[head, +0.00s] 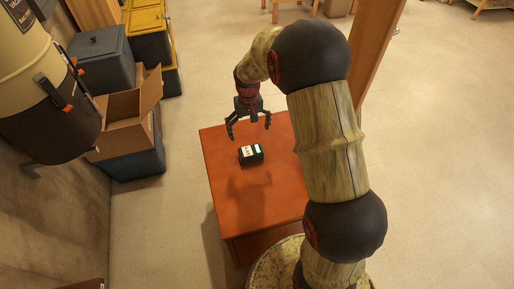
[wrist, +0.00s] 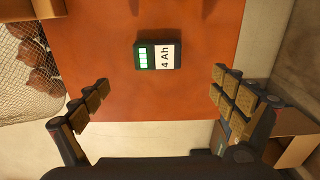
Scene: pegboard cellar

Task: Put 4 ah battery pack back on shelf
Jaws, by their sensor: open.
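The 4 Ah battery pack (head: 251,154) is a small dark block with a white label and a green patch. It lies on the orange-red top of a low table (head: 230,190). In the wrist view the battery pack (wrist: 158,56) shows its "4 Ah" label and green bars. My gripper (head: 248,124) is open and empty above the table, apart from the pack. In the wrist view the fingers of my gripper (wrist: 160,95) are spread wide, with the pack beyond them and roughly centred between them. No shelf can be made out for certain.
An open cardboard box (head: 125,115) sits on a dark bin at left, near grey and yellow bins (head: 148,35). A wooden post (head: 375,45) rises behind my arm. A net with brown objects (wrist: 30,65) shows at left in the wrist view. The floor at right is clear.

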